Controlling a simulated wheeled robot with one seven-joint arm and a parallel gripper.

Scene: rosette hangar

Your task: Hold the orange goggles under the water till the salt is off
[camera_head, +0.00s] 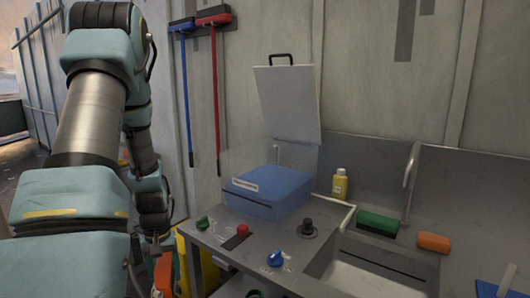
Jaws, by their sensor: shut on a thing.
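My gripper (157,246) hangs low at the left, in front of the counter's left end. It is shut on an orange thing, seemingly the orange goggles (163,274), small and partly hidden by my arm. The sink basin (372,277) is at the lower right, well to the right of my gripper. A grey tap (411,172) rises behind the basin. I see no running water. Any salt on the goggles is too small to make out.
The steel counter (215,240) carries green (203,223), red (242,230) and blue (275,258) knobs and a black knob (307,229). A blue box (265,194) stands behind them, its white lid (288,105) raised. A yellow bottle (340,184), green brush (378,223) and orange block (433,242) line the back.

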